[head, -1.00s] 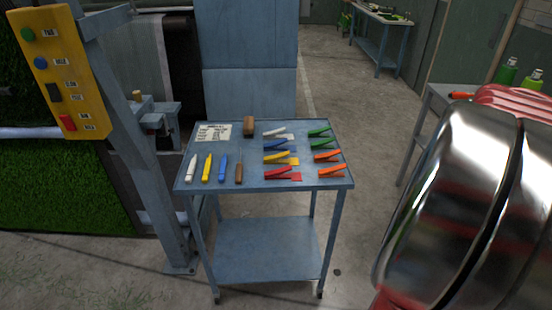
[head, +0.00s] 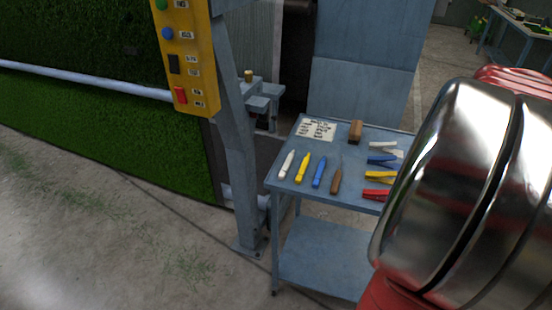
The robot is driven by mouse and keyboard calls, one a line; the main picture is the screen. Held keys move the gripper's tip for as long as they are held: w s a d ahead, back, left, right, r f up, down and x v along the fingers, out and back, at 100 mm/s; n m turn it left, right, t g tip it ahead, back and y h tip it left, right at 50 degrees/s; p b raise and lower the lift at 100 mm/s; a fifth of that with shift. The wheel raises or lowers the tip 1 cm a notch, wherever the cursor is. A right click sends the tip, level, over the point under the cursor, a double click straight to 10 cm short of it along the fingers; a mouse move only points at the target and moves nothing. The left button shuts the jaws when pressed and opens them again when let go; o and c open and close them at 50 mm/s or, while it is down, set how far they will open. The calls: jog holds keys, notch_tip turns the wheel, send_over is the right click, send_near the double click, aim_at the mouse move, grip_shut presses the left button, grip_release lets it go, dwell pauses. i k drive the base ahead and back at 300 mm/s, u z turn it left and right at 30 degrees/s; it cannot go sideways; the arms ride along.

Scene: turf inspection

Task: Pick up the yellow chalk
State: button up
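The yellow chalk (head: 303,169) lies on the top of the blue-grey metal cart (head: 278,186), near its left front corner. It lies between the white chalk (head: 287,164) on its left and the blue chalk (head: 319,171) on its right. A brown-handled tool (head: 336,181) lies to the right of the blue chalk. A red and shiny metal part of my arm fills the right side of the view and covers the cart's right end. My gripper is not in view.
A paper label (head: 317,129) and a wooden block (head: 356,131) lie at the back of the cart top. Several coloured clips, one yellow (head: 380,176), lie to the right. A yellow button panel (head: 183,62) on a grey post stands left of the cart.

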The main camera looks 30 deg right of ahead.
aim_at(298, 179)
jog(key=u, duration=0.35)
jog(key=i, duration=1)
jog(key=u, duration=0.05)
